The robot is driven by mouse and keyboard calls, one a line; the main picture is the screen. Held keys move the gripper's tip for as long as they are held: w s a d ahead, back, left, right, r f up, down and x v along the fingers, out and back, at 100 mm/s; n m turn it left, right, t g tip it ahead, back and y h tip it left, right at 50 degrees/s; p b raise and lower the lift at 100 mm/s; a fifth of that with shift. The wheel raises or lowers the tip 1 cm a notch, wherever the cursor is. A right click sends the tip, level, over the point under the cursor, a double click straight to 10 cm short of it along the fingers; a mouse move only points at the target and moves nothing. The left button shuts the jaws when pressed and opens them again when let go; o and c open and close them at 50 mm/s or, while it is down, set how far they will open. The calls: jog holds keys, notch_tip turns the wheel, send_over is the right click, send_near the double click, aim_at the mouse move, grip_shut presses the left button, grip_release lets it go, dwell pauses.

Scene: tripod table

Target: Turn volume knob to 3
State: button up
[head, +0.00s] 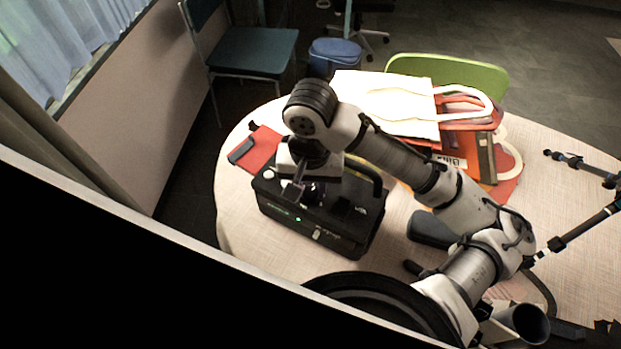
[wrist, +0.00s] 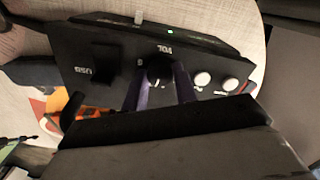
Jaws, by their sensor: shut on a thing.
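A black box-shaped device (head: 340,222) with a carry handle stands on the table, and its panel fills much of the wrist view (wrist: 115,45). A dark round volume knob (wrist: 160,68) sits beside an upside-down "VOL" label, with a small light mark on its lower edge. The scale is too blurred for me to read the setting. My gripper (head: 303,190) reaches down onto the panel. In the wrist view, its two dark purple fingers (wrist: 160,76) lie on either side of the knob, shut on it. The knob is hidden in the head view.
Two pale round buttons (wrist: 217,82) sit beside the knob, and a green light (wrist: 170,32) glows on the panel. Behind the device lie a red folder (head: 262,147) and a white tote bag (head: 385,105). A black tripod (head: 575,232) is at the right. The table's left front is clear.

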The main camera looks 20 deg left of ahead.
jog(key=shift+m+p, duration=0.5)
jog(key=shift+m, duration=0.3)
jog(key=o, duration=1)
jog(key=shift+r, duration=0.1)
notch_tip(320, 180, up, 14)
jog(key=shift+f, duration=0.15)
